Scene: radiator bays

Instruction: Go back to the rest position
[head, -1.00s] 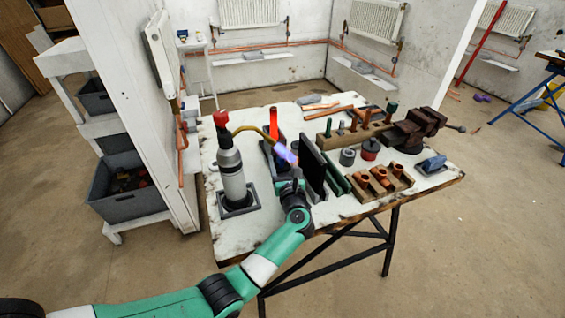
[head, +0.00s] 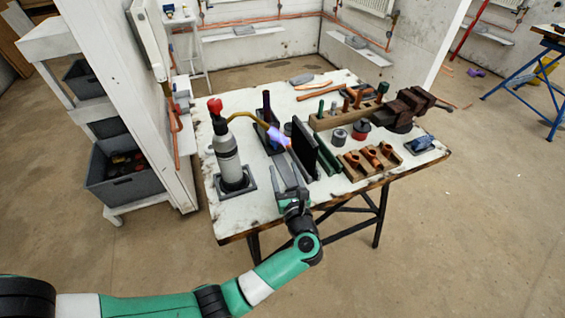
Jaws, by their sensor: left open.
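My left gripper (head: 290,194) is open and empty at the front edge of the workbench (head: 240,212). My left arm comes in low from the left and reaches up to it. The gripper is right of the gas torch (head: 228,160), a grey cylinder with a red top, upright in a dark square base. The torch's brass tube bends right to a bluish-violet flame (head: 278,137) in front of a dark upright plate (head: 304,150). A dark purple upright piece (head: 266,106) stands behind the flame. My right gripper is out of view.
A wooden block with copper fittings (head: 368,158), grey and red tins, and a vise (head: 408,108) fill the bench's right side. A shelf with a grey bin (head: 125,182) stands left beside a white partition.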

